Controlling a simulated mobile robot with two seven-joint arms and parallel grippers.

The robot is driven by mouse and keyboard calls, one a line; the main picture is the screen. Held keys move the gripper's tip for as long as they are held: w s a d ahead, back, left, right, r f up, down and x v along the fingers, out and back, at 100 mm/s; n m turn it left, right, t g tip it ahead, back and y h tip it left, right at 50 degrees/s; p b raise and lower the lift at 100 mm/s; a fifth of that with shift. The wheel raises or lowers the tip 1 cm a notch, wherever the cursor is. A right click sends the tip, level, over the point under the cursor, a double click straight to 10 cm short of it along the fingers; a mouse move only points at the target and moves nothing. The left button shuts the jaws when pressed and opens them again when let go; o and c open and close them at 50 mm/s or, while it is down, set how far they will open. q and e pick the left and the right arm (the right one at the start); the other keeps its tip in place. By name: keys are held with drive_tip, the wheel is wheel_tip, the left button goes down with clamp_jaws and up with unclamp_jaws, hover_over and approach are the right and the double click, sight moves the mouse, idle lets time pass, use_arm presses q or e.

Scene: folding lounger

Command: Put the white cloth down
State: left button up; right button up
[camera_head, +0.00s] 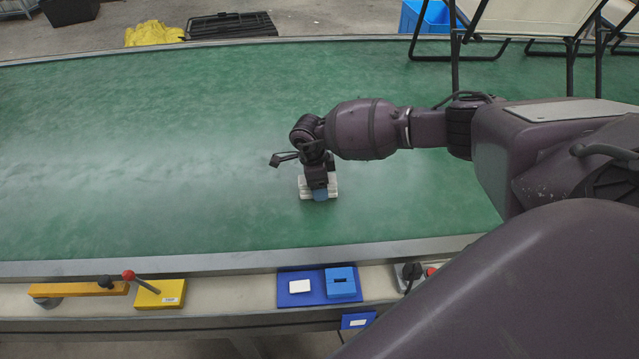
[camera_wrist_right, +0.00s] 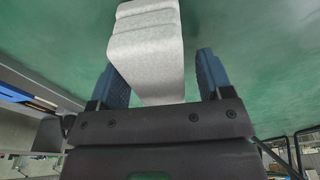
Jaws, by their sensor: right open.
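The white cloth (camera_wrist_right: 148,50) is a folded, layered block on the green table surface. In the head view the white cloth (camera_head: 304,187) shows at the tip of my right arm, partly hidden by the gripper. My right gripper (camera_head: 320,193) points down at it. In the right wrist view the blue fingers of my right gripper (camera_wrist_right: 160,80) are apart, with the near end of the cloth between them. A gap shows between the cloth and the right-hand finger; the left-hand finger is close to or touching the cloth. My left gripper is not in view.
The green surface (camera_head: 130,150) is clear to the left. A folding lounger frame (camera_head: 455,60) stands at the back right. A yellow block with a red-knobbed lever (camera_head: 160,294) and a blue tray (camera_head: 300,298) lie along the front ledge. A blue crate (camera_head: 425,17) is behind.

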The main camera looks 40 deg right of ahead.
wheel_tip(320, 180, up, 12)
drive_tip(key=a+p, duration=0.1)
drive_tip(key=shift+w+a+f, duration=0.15)
drive_tip(key=shift+w+a, duration=0.15)
drive_tip(key=shift+w, duration=0.15)
drive_tip(key=shift+s+f, duration=0.1)
idle(0.3)
